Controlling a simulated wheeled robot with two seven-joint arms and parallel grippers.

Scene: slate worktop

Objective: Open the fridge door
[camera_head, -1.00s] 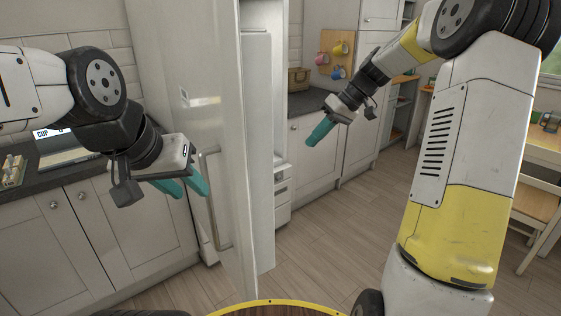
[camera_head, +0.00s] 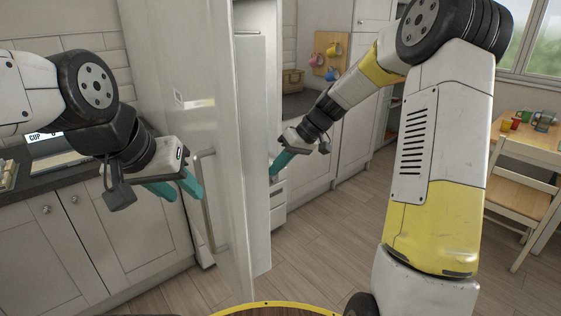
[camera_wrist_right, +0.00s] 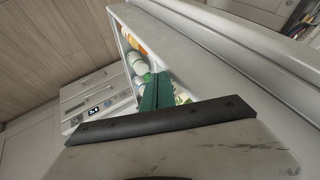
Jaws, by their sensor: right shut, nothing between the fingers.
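The white fridge door (camera_head: 190,110) stands partly open in the head view, with its long vertical handle (camera_head: 207,200) on the outer face. My left gripper (camera_head: 178,190) is in front of that face, left of the handle, with its two teal fingers apart and nothing between them. My right gripper (camera_head: 282,163) is beside the open side of the door, its teal fingers together and empty. In the right wrist view its fingers (camera_wrist_right: 155,92) point past the door's edge toward door shelves (camera_wrist_right: 133,60) holding bottles and jars. Whether the fingers touch the door cannot be told.
Grey lower cabinets (camera_head: 110,225) with a dark worktop stand to the left. More cabinets (camera_head: 305,145) are behind my right gripper. A wooden table (camera_head: 535,145) and chair (camera_head: 520,190) stand at the far right. The wooden floor (camera_head: 325,240) between is clear.

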